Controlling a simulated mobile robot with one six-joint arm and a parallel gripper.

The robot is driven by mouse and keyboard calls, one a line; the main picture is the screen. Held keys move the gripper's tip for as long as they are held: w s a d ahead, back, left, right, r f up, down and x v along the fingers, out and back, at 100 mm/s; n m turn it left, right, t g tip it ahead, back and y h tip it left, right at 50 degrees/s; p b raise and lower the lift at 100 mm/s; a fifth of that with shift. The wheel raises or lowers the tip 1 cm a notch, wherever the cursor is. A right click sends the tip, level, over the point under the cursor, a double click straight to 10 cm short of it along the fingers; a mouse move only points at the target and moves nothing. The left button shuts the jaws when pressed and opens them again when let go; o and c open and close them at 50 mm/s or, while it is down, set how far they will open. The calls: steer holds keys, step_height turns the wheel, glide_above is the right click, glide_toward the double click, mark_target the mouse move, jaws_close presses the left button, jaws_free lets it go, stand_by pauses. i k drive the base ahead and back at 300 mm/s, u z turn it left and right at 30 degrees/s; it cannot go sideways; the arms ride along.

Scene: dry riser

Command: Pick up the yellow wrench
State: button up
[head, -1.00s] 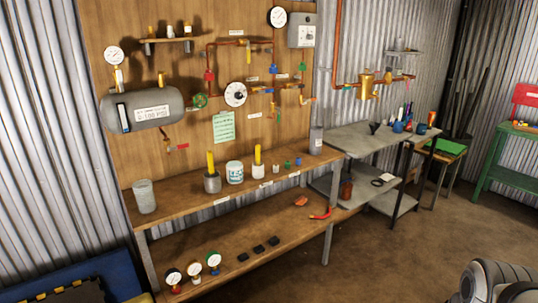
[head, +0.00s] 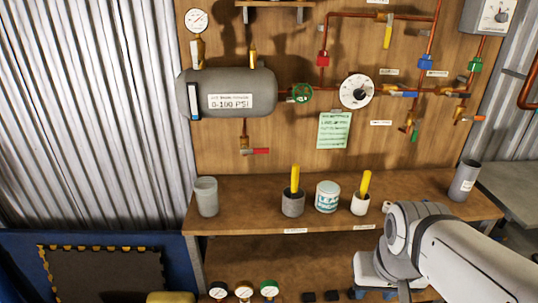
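No yellow thing shows clearly as a wrench. A yellow upright piece (head: 295,178) stands in a dark grey cup (head: 293,205) on the bench's upper shelf. A second yellow upright piece (head: 365,183) stands in a white cup (head: 360,205) to its right. Their lower ends are hidden in the cups, so I cannot tell what either one is. My arm covers the lower right of the view, in front of the bench. My gripper's fingers do not show.
A white labelled tub (head: 327,196) stands between the two cups. A grey cup (head: 206,197) is at the shelf's left, a grey canister (head: 464,181) at its right. Above are a grey tank (head: 235,103) and copper pipes. Several gauges (head: 244,291) sit on the lower shelf.

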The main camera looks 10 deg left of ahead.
mark_target(295, 167)
steer(key=u, duration=0.35)
steer(key=i, duration=0.9)
steer(key=u, duration=0.4)
steer(key=k, duration=0.9)
steer(key=u, duration=0.2)
steer(key=i, duration=0.9)
steer(key=z, duration=0.1)
